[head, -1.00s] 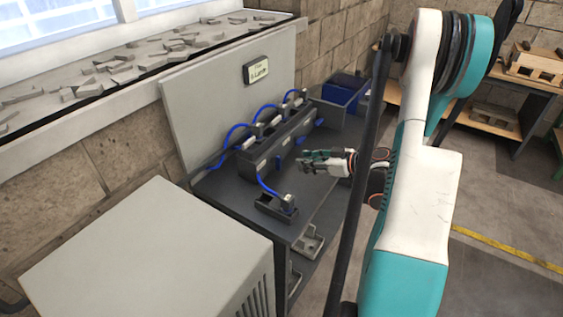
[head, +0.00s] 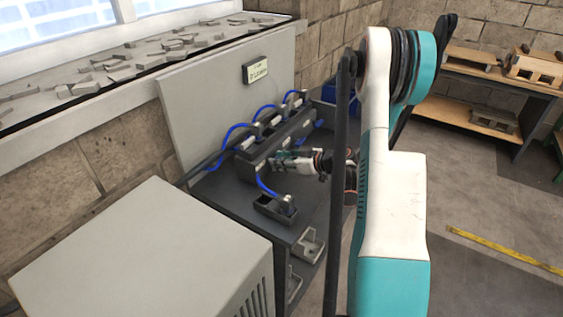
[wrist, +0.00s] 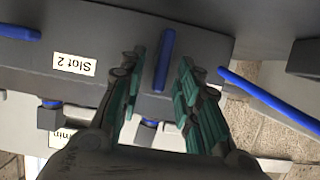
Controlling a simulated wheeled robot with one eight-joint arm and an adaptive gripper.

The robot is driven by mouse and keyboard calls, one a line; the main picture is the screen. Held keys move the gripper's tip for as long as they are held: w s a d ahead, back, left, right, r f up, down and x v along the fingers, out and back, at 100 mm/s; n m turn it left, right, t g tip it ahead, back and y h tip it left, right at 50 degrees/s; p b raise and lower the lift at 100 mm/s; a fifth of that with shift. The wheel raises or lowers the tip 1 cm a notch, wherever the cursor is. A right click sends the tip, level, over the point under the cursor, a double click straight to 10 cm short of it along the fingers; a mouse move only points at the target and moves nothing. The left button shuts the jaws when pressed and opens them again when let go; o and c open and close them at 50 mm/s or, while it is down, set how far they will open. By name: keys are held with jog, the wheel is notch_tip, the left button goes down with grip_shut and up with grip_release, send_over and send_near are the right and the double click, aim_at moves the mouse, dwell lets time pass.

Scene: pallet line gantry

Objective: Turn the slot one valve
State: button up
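A dark grey valve box (head: 262,150) stands on the bench, with several blue hoses and blue handles. In the wrist view, a blue valve handle (wrist: 163,60) sits between the fingertips of my gripper (wrist: 157,75), with gaps visible on both sides. My gripper is open and also shows at the front of the box in the head view (head: 276,160). An upside-down "Slot 2" label (wrist: 74,64) is left of this handle, and another blue handle (wrist: 20,32) lies further left. No label for the handle between my fingers is readable.
A blue hose (head: 264,187) runs from the box to a small dark holder (head: 275,209) in front. A grey panel with a display (head: 256,71) stands behind. A light grey cabinet (head: 150,255) fills the near left.

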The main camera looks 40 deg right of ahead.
grip_shut()
jog(key=shift+d, duration=0.1)
jog(key=shift+w+d+f+m+y+b, duration=0.1)
jog(key=shift+d+m+y+b, duration=0.05)
jog(key=shift+m+y+b, duration=0.35)
jog(key=shift+d+f+m+y+b, duration=0.15)
jog(key=shift+m+y+b, duration=0.2)
jog(key=shift+m, duration=0.25)
jog(key=m+y+b, duration=0.2)
jog(key=m, duration=0.1)
jog(key=shift+w+d+f+g, duration=0.15)
jog(key=shift+d+g, duration=0.15)
jog(key=shift+d, duration=0.05)
jog(key=m, duration=0.1)
jog(key=m+y+b, duration=0.2)
jog(key=shift+d+f+m, duration=0.25)
jog(key=shift+f+m, duration=0.05)
jog(key=m+y, duration=0.1)
jog(key=m, duration=0.1)
jog(key=m+t+y, duration=0.1)
jog(key=m, duration=0.1)
jog(key=shift+w+d+f+m, duration=0.1)
jog(key=shift+f+m, duration=0.2)
jog(key=shift+f, duration=0.1)
